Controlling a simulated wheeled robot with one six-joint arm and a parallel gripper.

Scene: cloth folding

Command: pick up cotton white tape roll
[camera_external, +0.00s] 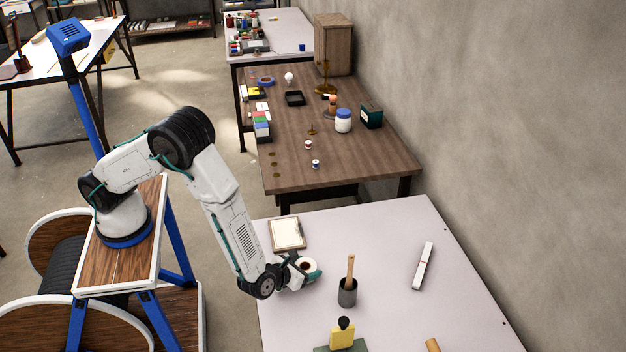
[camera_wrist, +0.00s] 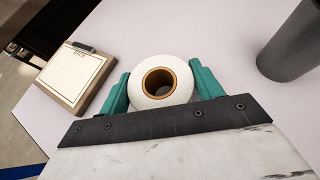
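The white tape roll (camera_wrist: 146,95) has a brown cardboard core and sits between the two teal fingers of my gripper (camera_wrist: 158,88) in the wrist view. The fingers lie along its left and right sides, very close to it or touching; I cannot tell whether they press on it. In the external view the roll (camera_external: 307,264) shows at the end of my arm, by my gripper (camera_external: 303,273), over the left part of the white table (camera_external: 390,235). I cannot tell whether it rests on the tabletop or is lifted.
A clipboard (camera_external: 287,233) lies behind the roll. A dark cup (camera_external: 348,297) with a wooden handle stands to the right; it also shows in the wrist view (camera_wrist: 290,45). A yellow bottle (camera_external: 342,338) stands at the front. A white strip-like object (camera_external: 423,266) lies farther right, with clear table between.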

